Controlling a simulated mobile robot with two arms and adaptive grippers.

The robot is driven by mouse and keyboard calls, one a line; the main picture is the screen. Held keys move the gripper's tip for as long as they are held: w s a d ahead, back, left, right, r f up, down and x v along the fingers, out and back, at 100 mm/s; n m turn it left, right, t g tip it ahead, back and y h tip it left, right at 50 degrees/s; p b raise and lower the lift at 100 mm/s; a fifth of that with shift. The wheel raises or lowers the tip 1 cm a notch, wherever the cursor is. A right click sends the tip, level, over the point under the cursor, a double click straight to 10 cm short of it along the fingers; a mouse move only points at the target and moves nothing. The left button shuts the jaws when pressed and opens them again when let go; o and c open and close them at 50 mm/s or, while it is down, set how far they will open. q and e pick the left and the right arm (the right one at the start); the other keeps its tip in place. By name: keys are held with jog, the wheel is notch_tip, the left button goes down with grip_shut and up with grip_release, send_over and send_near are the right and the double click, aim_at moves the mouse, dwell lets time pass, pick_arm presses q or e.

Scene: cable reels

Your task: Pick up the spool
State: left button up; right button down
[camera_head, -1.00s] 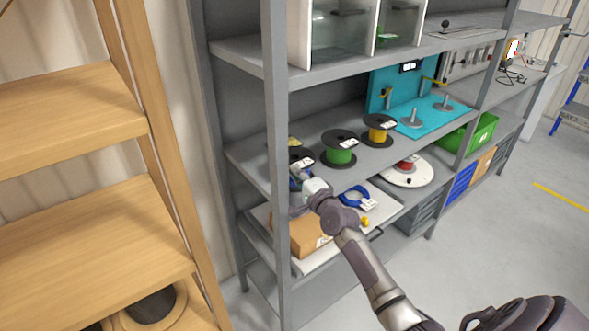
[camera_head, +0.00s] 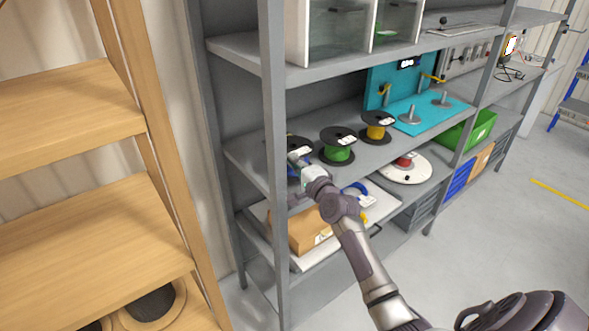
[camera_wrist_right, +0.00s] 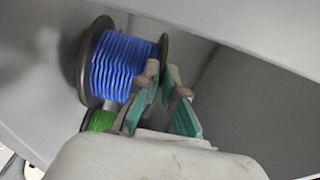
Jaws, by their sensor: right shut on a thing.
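A spool of blue wire (camera_wrist_right: 122,66) with dark flanges fills the upper left of the right wrist view. My right gripper (camera_wrist_right: 163,76) is shut on the rim of its near flange. In the head view my right gripper (camera_head: 299,162) reaches into the middle shelf. It covers much of the blue spool, whose dark top flange (camera_head: 298,143) shows just above the fingers. I cannot tell whether the spool touches the shelf. A green spool (camera_head: 338,150) and a yellow spool (camera_head: 376,128) stand upright to its right. My left gripper is out of view.
A grey shelf post (camera_head: 275,150) stands close left of my right arm. A cardboard box (camera_head: 308,232) and a white disc with a red hub (camera_head: 404,168) are on the shelf below. A teal fixture (camera_head: 425,112) stands right of the yellow spool. A wooden rack (camera_head: 95,215) is at left.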

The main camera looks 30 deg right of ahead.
jog(key=s+d+r+b, duration=0.2)
jog(key=s+d+r, duration=0.4)
jog(key=s+r, duration=0.2)
jog(key=shift+s+d, duration=0.25)
jog(key=shift+s, duration=0.65)
